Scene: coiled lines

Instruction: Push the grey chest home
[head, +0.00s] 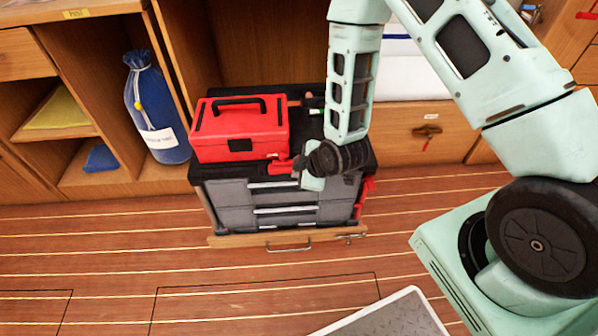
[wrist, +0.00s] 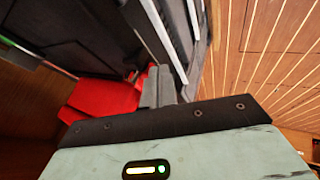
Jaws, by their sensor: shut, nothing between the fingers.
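The grey chest (head: 233,216) has grey drawer fronts with pale handles and a black top. In the wrist view the drawer fronts (wrist: 183,45) run along the upper middle. My gripper (head: 298,164) is at the top front edge of the chest, right of centre. Its grey fingers (wrist: 158,86) are together with nothing between them. I cannot tell whether they touch the chest. My arm hides the chest's right top.
A red toolbox (head: 238,125) sits on the chest's top left. A wooden board with a handle (head: 289,246) lies along its foot. A blue bag (head: 157,105) stands in the left cubby. The plank floor (head: 110,260) in front is clear; a pale-edged panel (head: 390,318) shows at the bottom.

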